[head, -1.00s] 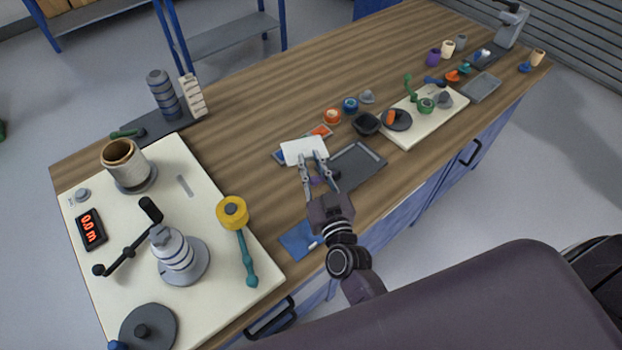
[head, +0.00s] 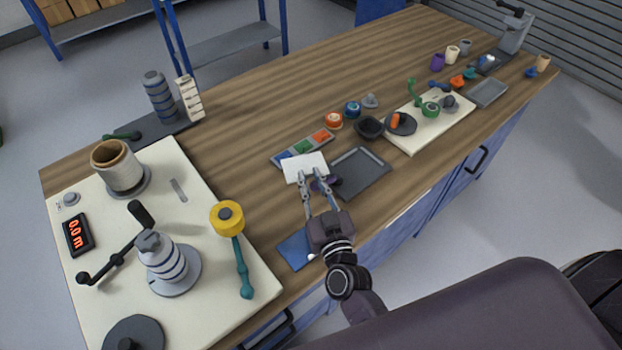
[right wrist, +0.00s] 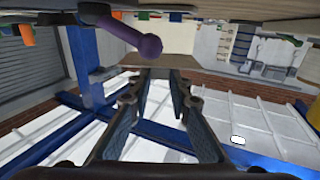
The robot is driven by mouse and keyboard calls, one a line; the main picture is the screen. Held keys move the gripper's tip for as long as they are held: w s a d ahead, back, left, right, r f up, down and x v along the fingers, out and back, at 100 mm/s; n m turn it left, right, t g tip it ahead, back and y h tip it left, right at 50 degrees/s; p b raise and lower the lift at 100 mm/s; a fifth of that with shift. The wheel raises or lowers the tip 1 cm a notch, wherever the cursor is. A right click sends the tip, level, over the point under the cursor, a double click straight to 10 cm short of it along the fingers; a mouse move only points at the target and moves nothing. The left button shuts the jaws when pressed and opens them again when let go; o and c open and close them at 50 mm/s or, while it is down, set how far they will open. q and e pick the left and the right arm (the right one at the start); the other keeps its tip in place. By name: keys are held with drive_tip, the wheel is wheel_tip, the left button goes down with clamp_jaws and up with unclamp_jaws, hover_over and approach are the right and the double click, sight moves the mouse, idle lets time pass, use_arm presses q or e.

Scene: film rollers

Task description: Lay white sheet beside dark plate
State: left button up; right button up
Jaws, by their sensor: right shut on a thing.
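The white sheet (head: 302,166) is held by its near edge in my right gripper (head: 309,180), which is shut on it. The sheet also shows at the fingertips in the right wrist view (right wrist: 165,62), looking tan. The dark plate (head: 365,178) is a flat rimmed tray lying on the table just right of the sheet and the fingers. In the head view, I cannot tell whether the sheet touches the table. My left gripper is not in view.
A strip with blue, green and red pads (head: 303,147) lies behind the sheet, partly covered by it. A purple-handled thing (head: 328,185) is between my fingers and the plate; it also shows in the wrist view (right wrist: 149,46). A blue cloth (head: 294,248) lies at the table's front edge.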

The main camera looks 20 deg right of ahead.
drive_tip(key=shift+f, duration=0.55)
drive_tip(key=o, duration=0.8)
drive_tip(key=shift+o, duration=0.2)
drive_tip(key=shift+r, duration=0.4)
drive_tip(key=s, duration=0.3)
drive_tip(key=s+b, duration=0.1)
drive_tip(key=s, duration=0.6)
drive_tip(key=shift+s+a+r+b, duration=0.15)
drive_tip(key=shift+s+a+b, duration=0.05)
drive_tip(key=shift+a+b, duration=0.1)
drive_tip(key=shift+s+r, duration=0.15)
drive_tip(key=shift+s, duration=0.65)
